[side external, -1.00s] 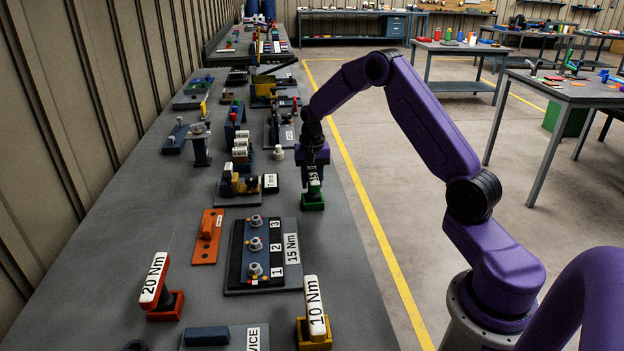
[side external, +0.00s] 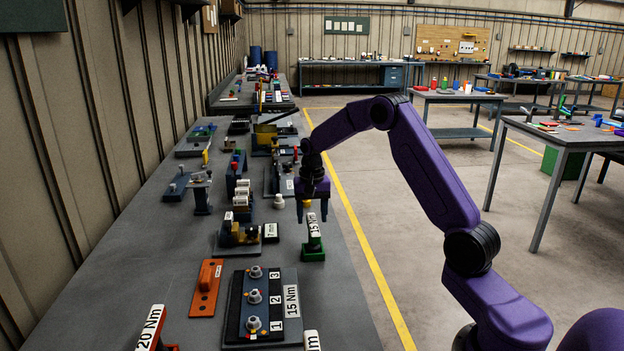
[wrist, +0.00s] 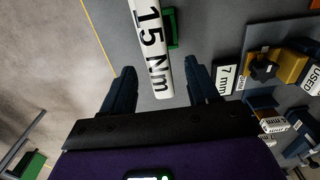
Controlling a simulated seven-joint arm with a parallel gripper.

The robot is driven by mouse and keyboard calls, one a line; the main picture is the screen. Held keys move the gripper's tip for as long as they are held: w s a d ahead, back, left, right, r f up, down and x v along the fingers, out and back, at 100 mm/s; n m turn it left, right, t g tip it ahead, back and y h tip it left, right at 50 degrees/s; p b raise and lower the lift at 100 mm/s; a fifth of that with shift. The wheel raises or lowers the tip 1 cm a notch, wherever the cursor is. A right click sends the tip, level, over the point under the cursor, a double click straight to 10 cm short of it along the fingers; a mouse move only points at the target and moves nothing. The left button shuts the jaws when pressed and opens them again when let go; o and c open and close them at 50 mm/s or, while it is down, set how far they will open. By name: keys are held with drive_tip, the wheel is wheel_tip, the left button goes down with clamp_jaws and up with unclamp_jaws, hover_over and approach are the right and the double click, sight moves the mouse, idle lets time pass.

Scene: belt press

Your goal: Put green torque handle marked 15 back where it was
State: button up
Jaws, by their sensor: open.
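The torque handle marked 15 Nm (side external: 314,228) stands roughly upright in a green holder (side external: 313,254) near the bench's right edge. Its white label face shows large in the wrist view (wrist: 151,45), with part of the green holder (wrist: 173,28) beside it. My gripper (side external: 311,208) is open around the handle's upper end, one finger on each side. In the wrist view the two fingers (wrist: 160,82) stand apart with gaps to the handle. The handle's lower end in the holder is hard to make out.
A dark 15 Nm plate (side external: 262,305) with numbered bolts lies nearer the camera. The 20 Nm handle (side external: 152,327) is at the bottom. A small 7 mm block (side external: 271,232) and a grey-and-yellow fixture (side external: 238,236) stand left of the green holder.

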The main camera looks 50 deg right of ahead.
wheel_tip(320, 180, up, 12)
drive_tip(key=s+a+n, duration=0.5)
drive_tip(key=s+a, duration=0.2)
drive_tip(key=a, duration=0.4)
drive_tip(key=s+a+n, duration=0.5)
drive_tip(key=s+a, duration=0.2)
drive_tip(key=a, duration=0.3)
drive_tip(key=s+a+f+n, duration=0.1)
drive_tip(key=s+n, duration=0.4)
drive_tip(key=s, duration=0.7)
drive_tip(key=s+f+n, duration=0.3)
drive_tip(key=s+n, duration=0.3)
drive_tip(key=s, duration=0.6)
drive_tip(key=shift+a+f+n, duration=0.15)
drive_tip(key=shift+a+n, duration=0.15)
drive_tip(key=shift+a, duration=0.05)
